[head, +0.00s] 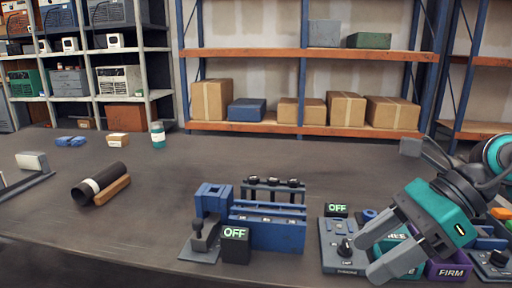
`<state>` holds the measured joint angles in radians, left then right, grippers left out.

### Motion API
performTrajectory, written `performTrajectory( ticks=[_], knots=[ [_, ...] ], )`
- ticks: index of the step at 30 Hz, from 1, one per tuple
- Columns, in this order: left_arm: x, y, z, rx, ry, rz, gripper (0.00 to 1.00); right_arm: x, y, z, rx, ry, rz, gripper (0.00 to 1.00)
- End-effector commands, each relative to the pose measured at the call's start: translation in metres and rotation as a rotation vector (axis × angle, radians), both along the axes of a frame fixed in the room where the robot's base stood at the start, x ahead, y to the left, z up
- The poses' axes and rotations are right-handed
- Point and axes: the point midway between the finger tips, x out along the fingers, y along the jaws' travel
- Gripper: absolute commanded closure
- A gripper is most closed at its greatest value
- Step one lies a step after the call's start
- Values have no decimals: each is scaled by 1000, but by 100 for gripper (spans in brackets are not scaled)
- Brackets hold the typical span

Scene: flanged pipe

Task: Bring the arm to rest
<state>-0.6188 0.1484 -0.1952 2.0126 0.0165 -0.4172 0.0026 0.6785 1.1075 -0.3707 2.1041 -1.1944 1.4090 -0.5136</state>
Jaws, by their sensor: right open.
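My right gripper (370,258) is open and empty at the lower right, with its two grey fingers pointing down and left. In the picture it overlaps the grey control box with a black knob (342,250) and a teal bin (406,262); I cannot tell whether it touches either. My right arm comes in from the right edge. My left gripper is not in view. A black pipe with a white band (92,186) lies on the table at the left, beside a tan block (113,191).
A blue fixture (275,233) with a clamp lever and an OFF sign (236,246) stands at front centre. A purple bin marked FIRM (448,271) is at lower right. A teal-labelled jar (158,135) and small box (118,139) stand farther back. The table's middle is clear.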

Motion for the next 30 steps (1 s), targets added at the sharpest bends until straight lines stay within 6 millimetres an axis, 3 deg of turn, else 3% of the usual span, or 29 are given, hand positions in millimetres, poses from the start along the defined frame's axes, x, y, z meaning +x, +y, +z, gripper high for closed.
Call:
performTrajectory(
  ticks=[3, 8, 12, 17, 20, 23, 26, 30],
  knots=[
    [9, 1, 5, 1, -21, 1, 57, -3, 50, 13, 303, 67, -31, 38],
    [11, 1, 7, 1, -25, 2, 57, 2, 90, 48, 739, 219, -154, 38],
    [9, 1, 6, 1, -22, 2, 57, 19, 94, 74, 1101, 401, -326, 38],
    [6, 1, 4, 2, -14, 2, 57, 49, 70, 78, 1474, 647, -596, 38],
    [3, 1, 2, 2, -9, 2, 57, 67, 45, 60, 1679, 813, -805, 38],
    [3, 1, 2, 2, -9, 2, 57, 80, 18, 25, 1853, 986, -1045, 38],
    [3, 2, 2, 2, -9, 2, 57, 82, -6, -23, 1990, 1159, -1320, 38],
    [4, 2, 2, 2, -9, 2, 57, 62, -30, -103, 2105, 1391, -1754, 38]
  ],
)
